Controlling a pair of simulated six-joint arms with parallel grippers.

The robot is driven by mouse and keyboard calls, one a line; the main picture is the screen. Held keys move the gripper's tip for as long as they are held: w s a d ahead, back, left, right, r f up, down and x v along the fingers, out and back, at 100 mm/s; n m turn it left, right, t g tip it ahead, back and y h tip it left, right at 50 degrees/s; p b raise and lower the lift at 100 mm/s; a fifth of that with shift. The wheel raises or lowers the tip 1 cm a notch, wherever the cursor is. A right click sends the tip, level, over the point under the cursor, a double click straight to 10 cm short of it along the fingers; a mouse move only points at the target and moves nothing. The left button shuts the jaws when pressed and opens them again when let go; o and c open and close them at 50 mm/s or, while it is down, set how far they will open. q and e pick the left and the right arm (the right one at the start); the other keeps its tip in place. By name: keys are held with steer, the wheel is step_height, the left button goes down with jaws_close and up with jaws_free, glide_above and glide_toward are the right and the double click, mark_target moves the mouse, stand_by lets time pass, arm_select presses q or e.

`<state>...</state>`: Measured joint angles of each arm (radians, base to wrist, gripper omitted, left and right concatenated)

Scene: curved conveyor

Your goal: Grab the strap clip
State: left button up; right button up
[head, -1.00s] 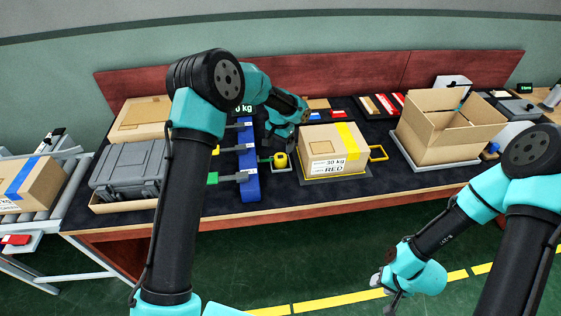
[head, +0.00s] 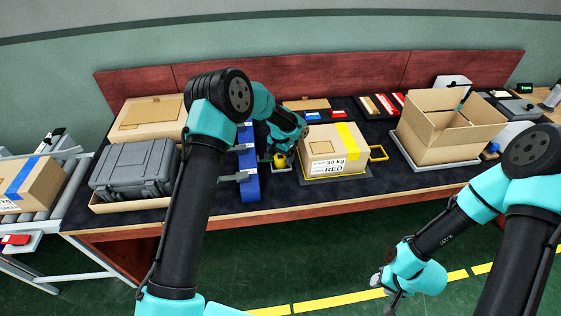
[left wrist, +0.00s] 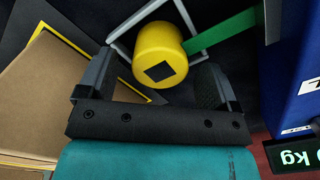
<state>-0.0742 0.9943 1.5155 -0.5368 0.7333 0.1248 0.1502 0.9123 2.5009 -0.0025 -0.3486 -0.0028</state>
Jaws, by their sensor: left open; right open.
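A yellow rounded piece with a black square (left wrist: 160,56), which looks like the strap clip, sits in a pale square frame (left wrist: 117,42) on the dark mat. It also shows in the head view (head: 284,159), partly hidden by my left gripper (head: 276,155). In the left wrist view my left gripper (left wrist: 156,68) is open, its fingers on either side of the yellow piece; I cannot tell whether they touch it. A green strip (left wrist: 222,30) meets the piece's right side there. My right gripper (head: 387,288) is open and empty, out in front of the table.
A blue upright block (head: 249,176) stands just left of the yellow piece in the head view. A closed carton (head: 333,150) marked 30 kg RED stands close to its right. A grey case (head: 132,170) is at left, an open carton (head: 432,137) at right.

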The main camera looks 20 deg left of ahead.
arm_select(q)
steer(key=shift+f, duration=0.8)
steer(key=shift+c, duration=0.3)
steer(key=c, duration=1)
steer(key=shift+r, duration=0.1)
steer(key=shift+r, duration=0.4)
step_height(320, 180, up, 3)
steer(key=shift+s+f, duration=0.1)
steer(key=s+d, duration=0.1)
steer(key=s, duration=0.4)
steer(key=s+d, duration=0.2)
steer(key=s, duration=0.3)
steer(key=s+d+r, duration=0.1)
steer(key=s, duration=0.4)
steer(key=shift+s+d+r, duration=0.1)
steer(key=shift+s+d, duration=0.05)
steer(key=shift+d, duration=0.05)
